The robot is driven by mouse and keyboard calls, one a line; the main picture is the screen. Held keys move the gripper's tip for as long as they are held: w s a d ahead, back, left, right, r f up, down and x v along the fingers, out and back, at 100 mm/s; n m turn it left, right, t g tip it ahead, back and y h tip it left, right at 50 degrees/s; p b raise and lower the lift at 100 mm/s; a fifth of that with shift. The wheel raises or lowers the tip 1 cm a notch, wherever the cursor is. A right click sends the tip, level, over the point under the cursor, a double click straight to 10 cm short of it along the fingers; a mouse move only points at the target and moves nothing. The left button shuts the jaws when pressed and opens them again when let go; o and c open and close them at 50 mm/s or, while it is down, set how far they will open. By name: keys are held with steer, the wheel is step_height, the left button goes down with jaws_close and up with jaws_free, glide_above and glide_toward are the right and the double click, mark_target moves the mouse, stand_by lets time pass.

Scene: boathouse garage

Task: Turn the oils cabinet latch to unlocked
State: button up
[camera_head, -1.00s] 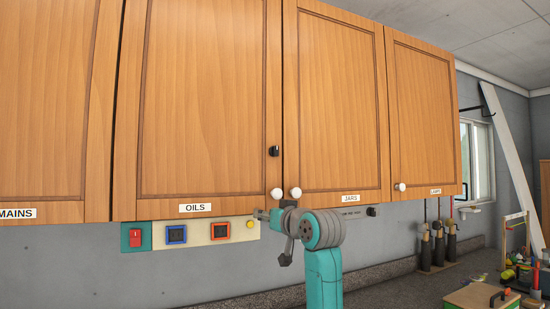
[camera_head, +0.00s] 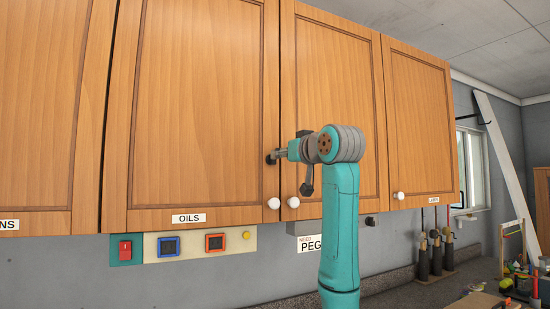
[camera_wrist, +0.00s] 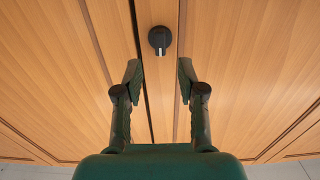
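The oils cabinet door (camera_head: 200,100) is shut, with its OILS label (camera_head: 189,218) at the bottom. Its latch (camera_head: 269,160) is a small black knob near the door's right edge, mostly hidden by my gripper (camera_head: 277,156) in the head view. In the wrist view the round black latch (camera_wrist: 159,40) shows whole, with a pale mark pointing down the picture. My gripper (camera_wrist: 160,76) is open and empty. Its two fingers are spread either side of the latch's line, and the latch appears just beyond the fingertips. I cannot tell whether they touch it.
White round knobs (camera_head: 274,203) sit low on the doors, below my gripper. The neighbouring cabinet door (camera_head: 335,80) is shut too. A panel with a red switch (camera_head: 125,250) and blue and orange framed switches is on the wall below. A counter runs along the wall beneath.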

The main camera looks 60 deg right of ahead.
steer(key=x, duration=0.6)
steer(key=shift+s, duration=0.1)
jaws_close()
